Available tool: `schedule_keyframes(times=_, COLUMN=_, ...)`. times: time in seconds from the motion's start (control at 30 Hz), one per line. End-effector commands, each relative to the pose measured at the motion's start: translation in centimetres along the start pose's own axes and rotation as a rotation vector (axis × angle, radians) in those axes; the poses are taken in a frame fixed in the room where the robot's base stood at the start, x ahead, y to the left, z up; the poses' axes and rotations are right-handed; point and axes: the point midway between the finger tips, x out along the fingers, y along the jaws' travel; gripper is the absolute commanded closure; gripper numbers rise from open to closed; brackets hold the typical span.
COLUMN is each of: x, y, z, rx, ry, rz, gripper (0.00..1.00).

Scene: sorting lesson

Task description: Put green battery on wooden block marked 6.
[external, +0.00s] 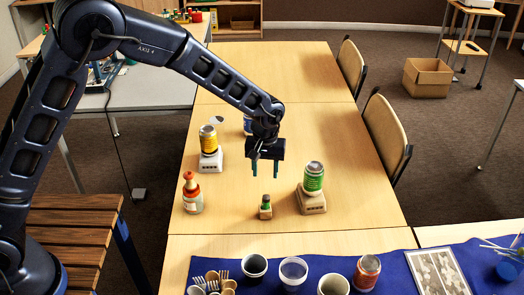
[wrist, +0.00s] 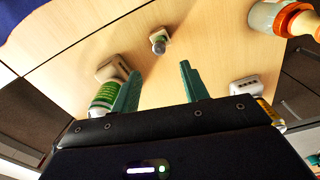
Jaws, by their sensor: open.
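My gripper (external: 265,168) is open and empty above the middle of the table, its two green fingers pointing down. In the wrist view, the gripper (wrist: 160,78) shows bare table between its fingers. A green cylinder with a silver top (external: 314,178), which may be the green battery, stands upright on a beige wooden block (external: 312,203), right of my gripper. The cylinder (wrist: 103,97) and block (wrist: 113,68) also show at the left of the wrist view, partly behind a finger. Dark marks on the block's front are too small to read.
A yellow can (external: 208,140) sits on a whitish block (external: 210,161) at left, near a red-topped bottle (external: 192,194). A blue can (external: 247,125) is behind. Cups (external: 254,267) line the front blue cloth.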

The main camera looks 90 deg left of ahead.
Motion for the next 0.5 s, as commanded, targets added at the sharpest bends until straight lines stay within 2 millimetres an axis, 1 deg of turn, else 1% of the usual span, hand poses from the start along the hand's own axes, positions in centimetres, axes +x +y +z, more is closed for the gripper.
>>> schedule_keyframes(times=0.17, x=-4.5, y=-0.1, z=3.2, rx=0.085, ry=0.011, rz=0.029, gripper=0.55)
schedule_keyframes(times=0.2, x=-5.8, y=-0.2, z=4.2, rx=0.112, ry=0.014, rz=0.038, gripper=0.55)
schedule_keyframes(times=0.3, x=-9.0, y=-0.7, z=6.9, rx=0.184, ry=0.022, rz=0.057, gripper=0.55)
schedule_keyframes(times=0.5, x=-14.8, y=-2.5, z=12.2, rx=0.33, ry=0.043, rz=0.095, gripper=0.55)
